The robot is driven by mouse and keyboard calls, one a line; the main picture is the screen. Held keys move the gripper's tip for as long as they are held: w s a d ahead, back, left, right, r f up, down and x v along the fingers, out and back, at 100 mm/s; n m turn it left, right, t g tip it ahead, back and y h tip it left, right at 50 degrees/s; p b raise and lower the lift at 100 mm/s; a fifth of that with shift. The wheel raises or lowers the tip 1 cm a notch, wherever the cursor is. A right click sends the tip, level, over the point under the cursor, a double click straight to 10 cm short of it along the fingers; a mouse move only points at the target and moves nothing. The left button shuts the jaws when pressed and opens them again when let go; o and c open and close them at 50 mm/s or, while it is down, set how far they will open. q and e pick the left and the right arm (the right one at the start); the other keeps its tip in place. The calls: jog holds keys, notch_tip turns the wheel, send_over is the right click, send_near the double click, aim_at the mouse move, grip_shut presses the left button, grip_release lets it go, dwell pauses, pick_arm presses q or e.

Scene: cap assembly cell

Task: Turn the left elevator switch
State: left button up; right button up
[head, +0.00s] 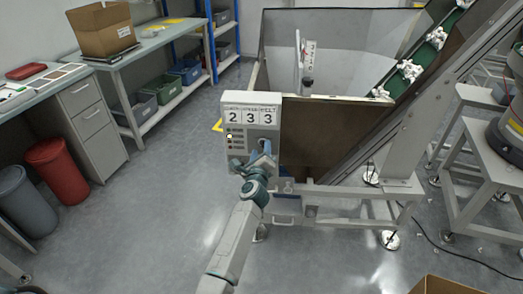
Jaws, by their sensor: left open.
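A grey control box (236,110) stands at the front left corner of the elevator hopper. Its top carries three white displays reading 2, 3, 3 (251,116), with small labels above too blurred to read surely. A column of small buttons or lamps (230,141) runs down its left side, one lit white. My left gripper (264,147) is open right at the lower right of the box face, its arm rising from the bottom of the picture. The left elevator switch is not clearly visible; the gripper covers that part of the face. I cannot tell whether the fingers touch anything.
The hopper (322,130) and its green inclined belt (425,52) with white parts stand behind and right of the box. A steel frame (345,192) runs below. A bench with bins (143,106) and a red bin (55,167) stand left. The floor between is clear.

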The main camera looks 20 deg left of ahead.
pick_arm(q)
jog(key=shift+x, duration=1)
pick_arm(e)
jog(key=shift+w+r, duration=0.35)
jog(key=shift+w, duration=0.1)
pick_arm(q)
jog(key=c, duration=1)
